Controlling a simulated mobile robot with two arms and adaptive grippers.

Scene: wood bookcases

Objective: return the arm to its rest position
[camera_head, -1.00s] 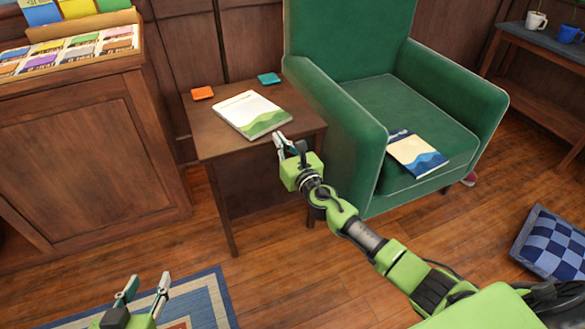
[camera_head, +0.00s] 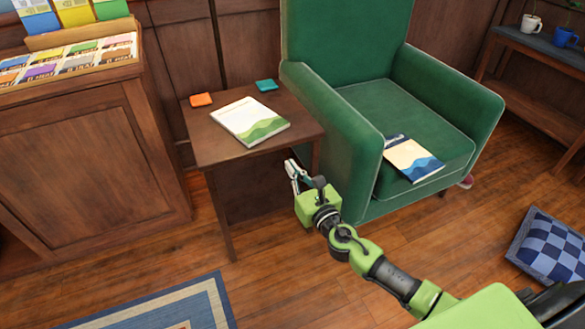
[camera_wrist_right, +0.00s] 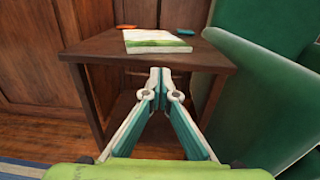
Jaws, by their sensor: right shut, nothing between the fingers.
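My right gripper (camera_head: 291,170) is shut and empty. It is in front of the side table (camera_head: 213,153), below the level of its top and beside the green armchair (camera_head: 352,150). In the right wrist view the fingertips (camera_wrist_right: 160,72) meet in front of the table's front edge, with nothing between them. A book with a green hill cover (camera_head: 250,121) lies flat on the table, apart from the gripper. It also shows in the right wrist view (camera_wrist_right: 155,41). My left gripper is out of the head view.
An orange item (camera_head: 201,99) and a teal item (camera_head: 266,85) lie on the table. A blue and cream book (camera_head: 412,158) lies on the armchair seat. A wooden display cabinet (camera_head: 80,150) stands left. A checkered cushion (camera_head: 549,245) lies on the floor. Open floor and a rug (camera_head: 200,300) lie in front.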

